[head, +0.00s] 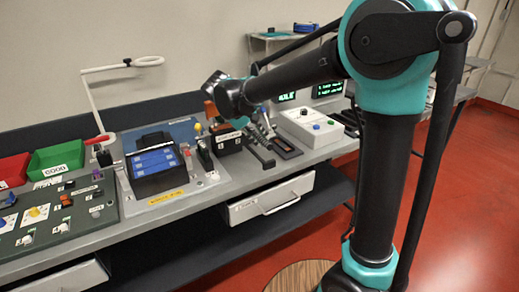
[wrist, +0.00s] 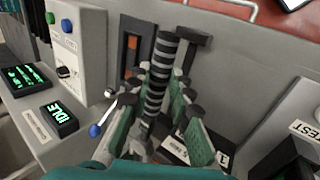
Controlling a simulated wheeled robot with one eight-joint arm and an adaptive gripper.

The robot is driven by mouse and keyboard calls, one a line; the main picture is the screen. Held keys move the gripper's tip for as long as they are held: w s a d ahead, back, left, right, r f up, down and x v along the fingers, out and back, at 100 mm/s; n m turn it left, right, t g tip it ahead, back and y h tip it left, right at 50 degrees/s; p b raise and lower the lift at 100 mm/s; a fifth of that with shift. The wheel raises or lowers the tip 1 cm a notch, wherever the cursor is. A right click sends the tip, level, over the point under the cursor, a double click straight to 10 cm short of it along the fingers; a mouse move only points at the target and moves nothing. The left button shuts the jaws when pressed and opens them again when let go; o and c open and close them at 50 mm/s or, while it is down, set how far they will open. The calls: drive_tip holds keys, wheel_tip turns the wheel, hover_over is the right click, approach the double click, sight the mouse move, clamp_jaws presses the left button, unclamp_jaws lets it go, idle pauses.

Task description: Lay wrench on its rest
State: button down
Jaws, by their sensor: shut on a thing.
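My gripper (wrist: 160,88), with teal fingers, is shut on the wrench (wrist: 158,72), whose black and grey banded handle stands between the fingers in the wrist view. In the head view my gripper (head: 262,124) is above the right part of the bench, with the dark wrench (head: 259,149) below it. A dark tray with a brown inside and an orange patch (wrist: 132,44) lies beside the wrench, apparently its rest; it also shows in the head view (head: 288,148). A dark T-shaped form (wrist: 191,42) lies beside the handle; I cannot tell if it is part of the wrench.
A white control box (head: 308,126) with knobs stands right of the tray. A blue-ended lever (wrist: 98,128) shows near my fingers. A drawer (head: 272,199) is below the bench edge.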

drive_tip(key=shift+f, duration=2.3)
drive_tip(key=shift+f, duration=0.1)
drive_tip(key=c, duration=1.4)
unclamp_jaws()
